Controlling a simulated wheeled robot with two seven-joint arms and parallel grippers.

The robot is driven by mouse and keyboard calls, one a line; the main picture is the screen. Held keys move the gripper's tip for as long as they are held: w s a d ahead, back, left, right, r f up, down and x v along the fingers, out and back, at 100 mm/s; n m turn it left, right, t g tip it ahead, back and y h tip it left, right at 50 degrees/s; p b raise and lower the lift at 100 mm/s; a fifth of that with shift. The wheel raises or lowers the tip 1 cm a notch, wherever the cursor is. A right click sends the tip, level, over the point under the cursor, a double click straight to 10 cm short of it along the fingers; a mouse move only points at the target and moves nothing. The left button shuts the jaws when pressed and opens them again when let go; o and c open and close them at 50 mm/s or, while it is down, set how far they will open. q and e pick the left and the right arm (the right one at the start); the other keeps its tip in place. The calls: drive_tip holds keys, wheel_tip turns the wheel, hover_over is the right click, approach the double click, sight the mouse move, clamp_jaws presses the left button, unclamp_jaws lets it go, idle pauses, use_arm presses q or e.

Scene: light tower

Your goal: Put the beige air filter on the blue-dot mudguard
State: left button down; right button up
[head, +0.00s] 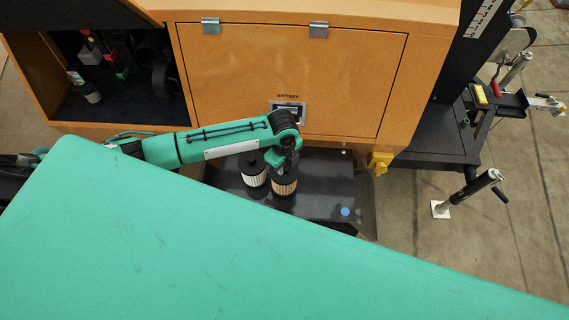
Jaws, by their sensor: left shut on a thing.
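The beige air filter (285,187), a ribbed cylinder with dark ends, is below my left gripper (283,168). The gripper is shut on its top. The filter appears over the black mudguard (325,199), which carries a blue dot (345,211) near its right front corner. I cannot tell whether the filter's base touches the mudguard. A white filter (255,179) with a dark top stands upright just left of the beige one, with little or no gap. The near part of the mudguard is hidden. My right gripper is not in view.
An orange housing with a battery door (340,80) rises directly behind the mudguard. An open compartment (70,113) with loose items is at the left. A yellow fitting (380,162) and a jack stand (468,192) are at the right. The mudguard's right part is clear.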

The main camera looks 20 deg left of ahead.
use_arm(q)
drive_tip(key=shift+f, duration=0.65)
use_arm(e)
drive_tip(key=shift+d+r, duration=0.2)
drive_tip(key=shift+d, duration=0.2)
use_arm(q)
drive_tip(key=shift+f, duration=0.1)
drive_tip(key=shift+f, duration=0.15)
drive_tip(key=c, duration=1.1)
unclamp_jaws()
